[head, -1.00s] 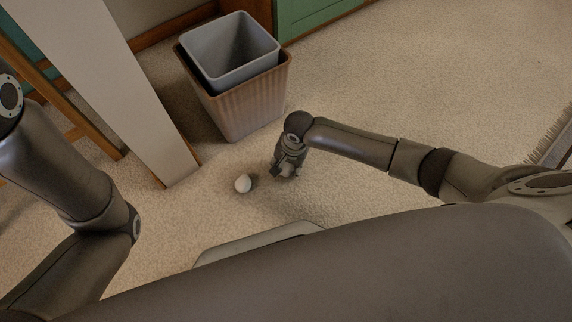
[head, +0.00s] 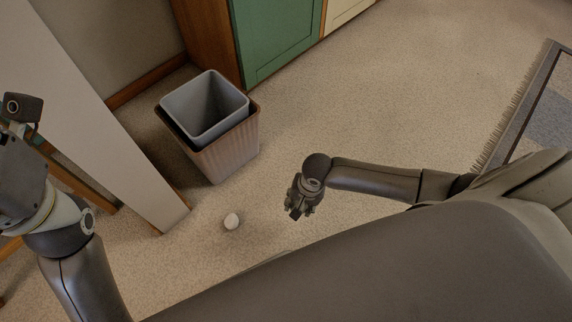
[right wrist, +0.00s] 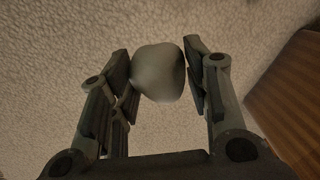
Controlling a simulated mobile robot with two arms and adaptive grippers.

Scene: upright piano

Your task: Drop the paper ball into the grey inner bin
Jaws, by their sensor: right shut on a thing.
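My right gripper (head: 297,212) hangs in the air over the carpet, right of the bins in the head view. In the right wrist view my right gripper (right wrist: 159,70) is shut on a pale, rounded paper ball (right wrist: 158,73) between its fingertips. The head view does not show this ball clearly. The grey inner bin (head: 196,98) is open at the top, inside a brown ribbed outer basket (head: 231,155). My left arm is at the left edge; its fingers do not show.
A pale upright panel (head: 110,120) stands left of the bins. A green cabinet (head: 277,35) is behind them. A fringed rug (head: 530,100) lies at the right. The carpet between bins and rug is clear.

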